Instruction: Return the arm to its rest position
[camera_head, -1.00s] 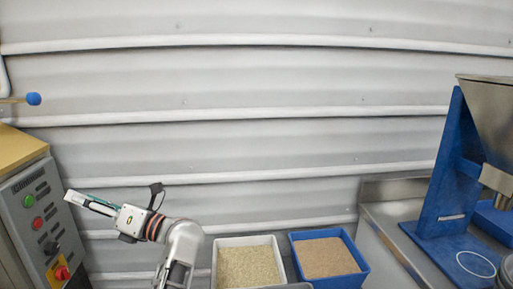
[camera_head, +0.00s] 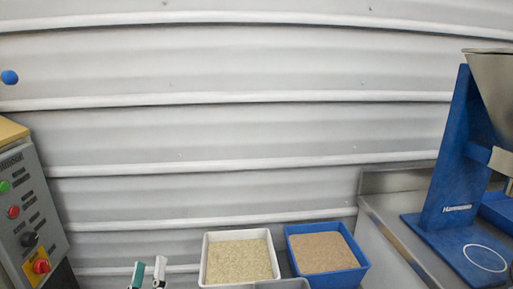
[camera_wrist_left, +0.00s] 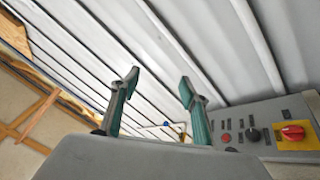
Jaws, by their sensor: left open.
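My left gripper (camera_head: 149,272) shows at the bottom edge of the head view, its two fingertips pointing up and apart with nothing between them. It is left of the white bin and right of the control panel, in front of the corrugated wall. In the left wrist view my left gripper (camera_wrist_left: 158,90) is also open and empty, its fingers spread against the wall and ceiling. The rest of the left arm is below the head view. My right gripper is not in view.
A grey control panel (camera_head: 27,215) with buttons and a red knob stands at the left. A white bin (camera_head: 205,262) and a blue bin (camera_head: 363,260) hold granular material. A blue stand (camera_head: 448,185) with a steel hopper (camera_head: 490,90) is on the steel bench (camera_head: 385,205) at the right.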

